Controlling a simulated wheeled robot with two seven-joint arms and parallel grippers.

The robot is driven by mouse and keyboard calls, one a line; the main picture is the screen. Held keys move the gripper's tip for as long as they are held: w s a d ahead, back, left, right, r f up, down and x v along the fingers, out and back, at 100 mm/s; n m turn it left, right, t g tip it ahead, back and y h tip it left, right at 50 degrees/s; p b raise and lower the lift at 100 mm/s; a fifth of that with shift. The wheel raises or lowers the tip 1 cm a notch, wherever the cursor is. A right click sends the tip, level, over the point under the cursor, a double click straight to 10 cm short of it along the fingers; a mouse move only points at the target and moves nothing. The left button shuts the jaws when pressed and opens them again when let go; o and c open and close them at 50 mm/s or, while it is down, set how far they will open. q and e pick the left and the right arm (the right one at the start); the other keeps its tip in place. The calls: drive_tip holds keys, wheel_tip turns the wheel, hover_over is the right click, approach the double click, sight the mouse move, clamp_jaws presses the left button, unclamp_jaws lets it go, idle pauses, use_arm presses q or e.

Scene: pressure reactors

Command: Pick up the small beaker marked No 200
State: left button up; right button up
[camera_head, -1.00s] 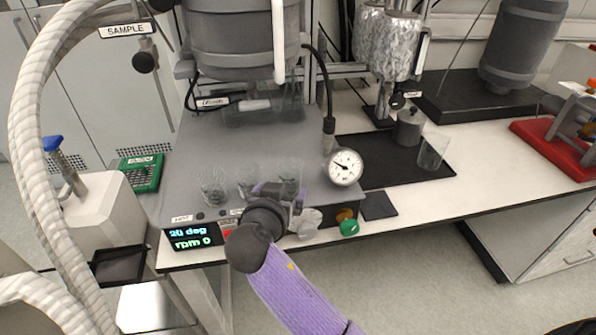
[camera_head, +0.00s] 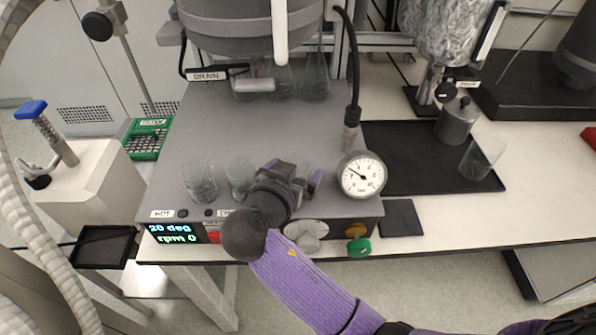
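Two small clear glass beakers stand on the front of the grey reactor platform (camera_head: 220,125): the left one (camera_head: 200,180) and one just right of it (camera_head: 240,177). Glass also shows faintly behind my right gripper, mostly hidden. Another clear beaker (camera_head: 482,158) is on the black tray at the right. I cannot read a No 200 mark on any of them. My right gripper (camera_head: 300,178), on the purple arm, is over the platform's front, right of the two beakers. Its fingers are too foreshortened to show whether they are open or hold anything. My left gripper is out of view.
A pressure gauge (camera_head: 361,175) stands close to the right of my gripper. The reactor vessel (camera_head: 230,35) with its DRAIN pipe hangs behind, with glassware under it. A metal pot (camera_head: 457,121) stands on the black tray (camera_head: 400,160). Knobs line the platform's front.

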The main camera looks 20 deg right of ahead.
drive_tip(key=c, duration=1.2)
